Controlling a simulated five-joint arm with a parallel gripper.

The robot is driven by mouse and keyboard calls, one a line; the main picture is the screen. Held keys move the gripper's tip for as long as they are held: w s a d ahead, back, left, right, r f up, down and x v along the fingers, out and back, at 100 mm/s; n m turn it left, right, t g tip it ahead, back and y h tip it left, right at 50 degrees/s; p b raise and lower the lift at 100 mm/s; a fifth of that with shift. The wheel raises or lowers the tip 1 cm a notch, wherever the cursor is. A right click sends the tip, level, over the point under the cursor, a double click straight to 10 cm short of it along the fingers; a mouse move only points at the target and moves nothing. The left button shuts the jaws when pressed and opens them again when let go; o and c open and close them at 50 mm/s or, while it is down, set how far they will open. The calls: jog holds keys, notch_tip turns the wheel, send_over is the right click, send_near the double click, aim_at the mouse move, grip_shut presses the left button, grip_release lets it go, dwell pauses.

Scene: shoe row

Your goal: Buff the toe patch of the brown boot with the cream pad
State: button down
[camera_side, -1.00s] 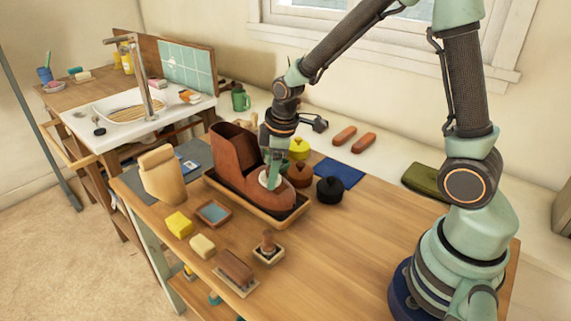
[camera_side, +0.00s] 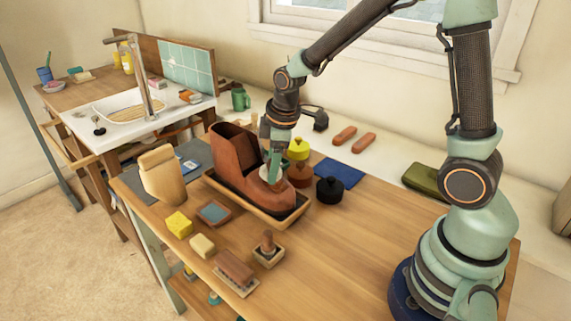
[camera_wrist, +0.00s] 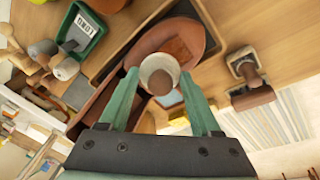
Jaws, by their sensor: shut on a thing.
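The brown boot (camera_side: 238,163) stands upright in a shallow dark-lined tray (camera_side: 256,211), its toe towards the right. My gripper (camera_side: 270,178) is over the front of the boot, fingers pointing down. In the wrist view, my gripper (camera_wrist: 165,85) is shut on the round cream pad (camera_wrist: 147,68), which has a brownish round centre. A darker, squarish toe patch (camera_wrist: 181,49) shows on the boot (camera_wrist: 195,27) just beyond the pad. The pad is at or close to the boot's surface; I cannot tell if it touches. The fingers mostly hide the pad in the side view.
Behind the boot are yellow (camera_side: 299,149), brown (camera_side: 300,174) and black (camera_side: 329,190) pots and a blue cloth (camera_side: 339,172). In front are a yellow sponge (camera_side: 179,224), a cream block (camera_side: 202,246) and brushes (camera_side: 235,269).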

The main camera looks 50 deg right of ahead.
jog(key=shift+v, duration=3.05)
jog(key=c, duration=0.8)
grip_release()
grip_shut()
